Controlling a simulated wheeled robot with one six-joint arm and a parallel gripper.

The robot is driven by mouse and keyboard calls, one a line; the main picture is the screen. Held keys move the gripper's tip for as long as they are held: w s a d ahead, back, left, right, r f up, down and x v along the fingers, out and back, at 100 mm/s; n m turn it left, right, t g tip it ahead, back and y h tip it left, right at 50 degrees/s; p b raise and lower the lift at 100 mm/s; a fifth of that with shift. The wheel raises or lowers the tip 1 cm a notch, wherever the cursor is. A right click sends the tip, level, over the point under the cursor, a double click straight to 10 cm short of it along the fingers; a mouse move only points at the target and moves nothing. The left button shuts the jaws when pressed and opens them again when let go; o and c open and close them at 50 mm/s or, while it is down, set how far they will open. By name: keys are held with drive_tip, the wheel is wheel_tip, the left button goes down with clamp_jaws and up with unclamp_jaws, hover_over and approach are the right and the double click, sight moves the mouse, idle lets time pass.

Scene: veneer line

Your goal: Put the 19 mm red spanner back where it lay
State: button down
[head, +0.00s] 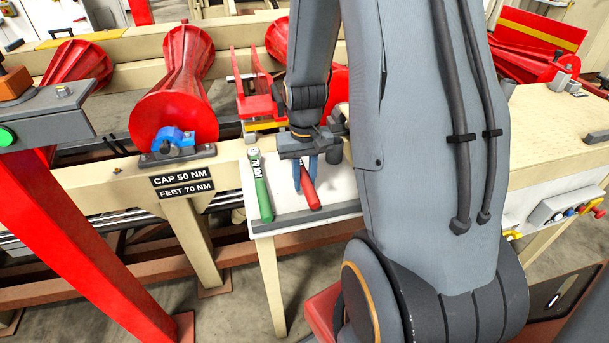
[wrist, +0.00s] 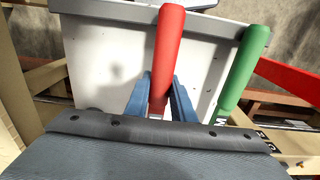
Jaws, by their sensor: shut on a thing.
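The red-handled spanner (head: 309,190) is in my gripper (head: 306,180), over the small white table (head: 285,196). My gripper's blue fingers are shut on it, and its red handle (wrist: 168,50) points away between them in the wrist view. Its far end is hidden behind the gripper. A green-handled tool (head: 261,186) marked with 70 NM-like lettering lies on the same table, left of the red one. It also shows at the right in the wrist view (wrist: 243,70). I cannot tell whether the red spanner touches the table.
The table has a grey front edge (head: 305,215). A sign reading CAP 50 NM, FEET 70 NM (head: 182,183) hangs on the cream beam to the left. Red rollers (head: 174,110) stand behind. A red post (head: 85,240) rises at the left.

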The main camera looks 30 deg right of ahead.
drive_tip(key=shift+f, duration=0.7)
idle(0.6)
drive_tip(key=c, duration=1.4)
unclamp_jaws()
drive_tip(key=shift+c, duration=0.2)
drive_tip(key=shift+r+p, duration=3.1)
drive_tip(key=shift+r, duration=0.95)
